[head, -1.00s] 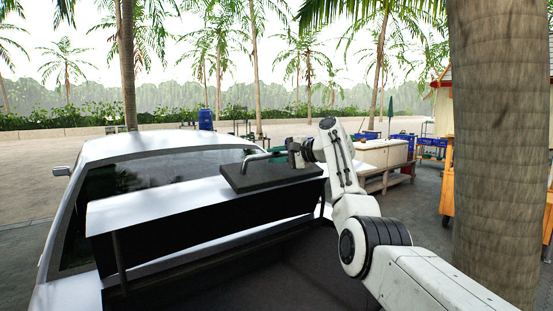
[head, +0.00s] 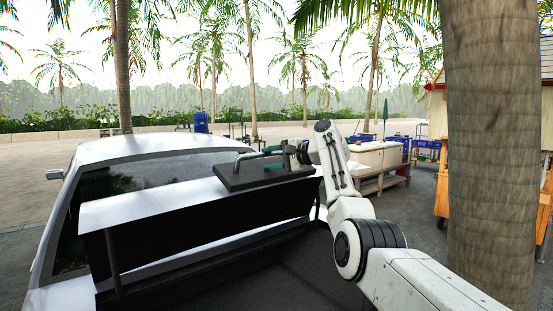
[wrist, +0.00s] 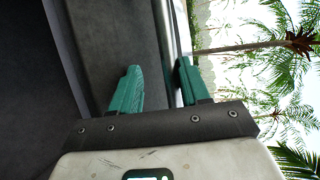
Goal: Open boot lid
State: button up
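The silver boot lid (head: 135,203) of the white car stands raised, its dark underside facing me and the boot space (head: 300,260) open below it. A dark plate (head: 225,183) with a silver bar handle (head: 240,160) sits at the lid's right end. My gripper (head: 273,151) is at this handle. In the wrist view its two green fingers (wrist: 158,82) are spread apart. The silver bar (wrist: 172,40) shows between them, close to the right finger. I cannot tell whether they touch.
A thick palm trunk (head: 490,160) stands close on the right. A pale counter (head: 378,158) and blue crates (head: 427,143) are behind my arm. An orange wooden stand (head: 443,185) is near the trunk. Open paving lies left of the car.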

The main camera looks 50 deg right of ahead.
jog(key=b+v, duration=0.4)
jog(key=v, duration=0.6)
jog(key=shift+s, duration=0.35)
